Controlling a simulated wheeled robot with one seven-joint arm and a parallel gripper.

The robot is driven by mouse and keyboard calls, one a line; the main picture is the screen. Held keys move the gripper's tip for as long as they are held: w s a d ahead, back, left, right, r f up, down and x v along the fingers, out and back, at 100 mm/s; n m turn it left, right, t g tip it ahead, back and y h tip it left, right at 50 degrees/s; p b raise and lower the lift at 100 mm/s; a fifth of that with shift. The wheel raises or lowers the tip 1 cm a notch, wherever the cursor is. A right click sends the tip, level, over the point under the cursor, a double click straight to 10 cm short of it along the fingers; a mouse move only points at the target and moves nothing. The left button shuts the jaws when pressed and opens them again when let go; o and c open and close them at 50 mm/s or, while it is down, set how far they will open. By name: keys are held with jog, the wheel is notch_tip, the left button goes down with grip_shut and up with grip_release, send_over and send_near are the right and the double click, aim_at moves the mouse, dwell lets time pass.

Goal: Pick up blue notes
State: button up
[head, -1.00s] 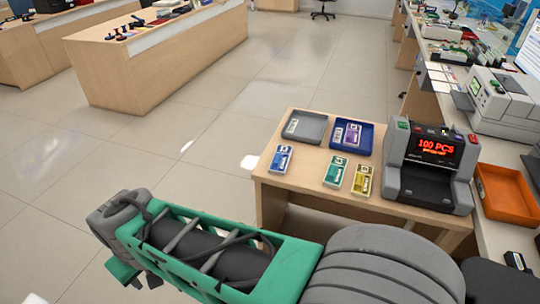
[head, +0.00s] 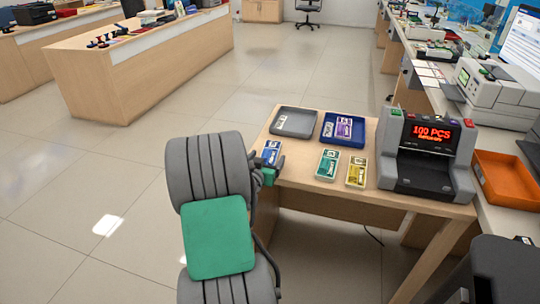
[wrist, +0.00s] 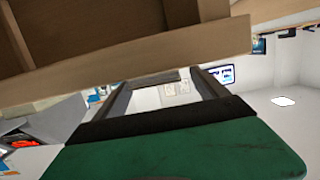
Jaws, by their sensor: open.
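The blue notes (head: 271,149) lie at the left edge of the small wooden table in the head view, their near part hidden behind my gripper. My gripper (head: 272,170) is at that table edge, just on the near side of the blue notes. In the wrist view its two dark fingers (wrist: 158,82) stand apart, and I see nothing held between them. I cannot make out the blue notes in the wrist view, and I cannot tell whether the gripper touches them.
Green notes (head: 327,165) and yellow notes (head: 356,171) lie to the right. Behind are a grey tray (head: 286,127) and a blue tray (head: 358,138) holding purple notes (head: 344,129). A counting machine (head: 427,157) stands at right. The wooden table's edge (wrist: 120,68) crosses the wrist view close by.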

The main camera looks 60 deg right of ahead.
aim_at(270, 154)
jog(key=shift+x, duration=1.15)
jog(key=shift+c, duration=0.4)
jog(key=c, duration=1.4)
jog(key=shift+c, duration=0.2)
